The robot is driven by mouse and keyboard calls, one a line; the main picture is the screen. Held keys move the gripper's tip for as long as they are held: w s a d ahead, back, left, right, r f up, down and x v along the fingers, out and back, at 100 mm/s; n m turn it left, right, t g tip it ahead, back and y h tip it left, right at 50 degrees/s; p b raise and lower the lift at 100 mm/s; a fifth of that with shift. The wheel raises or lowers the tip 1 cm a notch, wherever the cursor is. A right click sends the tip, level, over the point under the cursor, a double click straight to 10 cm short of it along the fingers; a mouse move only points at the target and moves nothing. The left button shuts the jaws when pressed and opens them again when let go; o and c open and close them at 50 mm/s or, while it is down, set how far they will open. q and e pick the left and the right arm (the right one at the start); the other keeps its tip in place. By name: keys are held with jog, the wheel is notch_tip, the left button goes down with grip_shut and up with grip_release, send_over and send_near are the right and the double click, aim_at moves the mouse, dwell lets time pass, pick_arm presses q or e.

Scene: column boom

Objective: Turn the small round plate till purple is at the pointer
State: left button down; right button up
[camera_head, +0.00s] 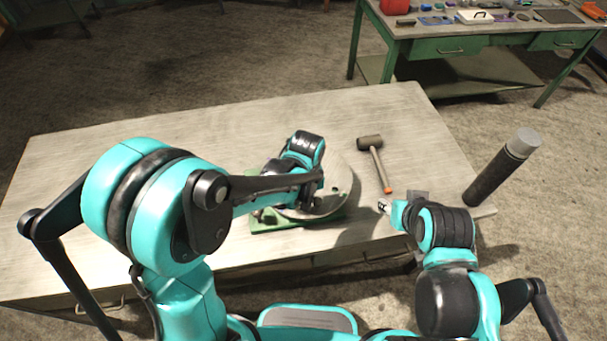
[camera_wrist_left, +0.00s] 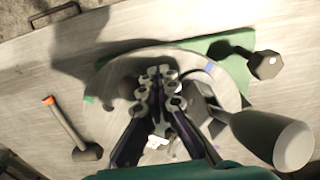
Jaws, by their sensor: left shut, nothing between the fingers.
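The small round plate (camera_head: 341,187) lies on a green base (camera_head: 290,222) on the table, partly hidden by my left arm. In the left wrist view the pale plate (camera_wrist_left: 122,62) has a green mark (camera_wrist_left: 91,99) at its left and a blue-purple mark (camera_wrist_left: 209,68) at its upper right. A dark mark (camera_wrist_left: 217,128) shows at lower right. My left gripper (camera_wrist_left: 160,76) is shut and empty over the plate; I cannot tell whether it touches. I cannot make out the pointer for certain. My right gripper (camera_head: 384,205) is near the table's front right edge, its jaws unclear.
A mallet (camera_head: 374,158) lies right of the plate. A dark cylinder with a grey top (camera_head: 500,167) stands by the right edge. In the wrist view, a grey rounded piece (camera_wrist_left: 272,138) and a dark knob (camera_wrist_left: 265,64) are beside the plate. The table's far left is clear.

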aim_at(319, 200)
pick_arm(q)
jog(key=shift+d, duration=0.1)
dwell(0.3)
jog(key=shift+w+d, duration=0.15)
jog(key=shift+d, duration=0.65)
jog(key=shift+w+d+b, duration=0.25)
jog(key=shift+d+b, duration=0.05)
jog(key=shift+d, duration=0.55)
jog(key=shift+w+d, duration=0.4)
jog(key=shift+d, duration=0.4)
jog(key=shift+w+d, duration=0.1)
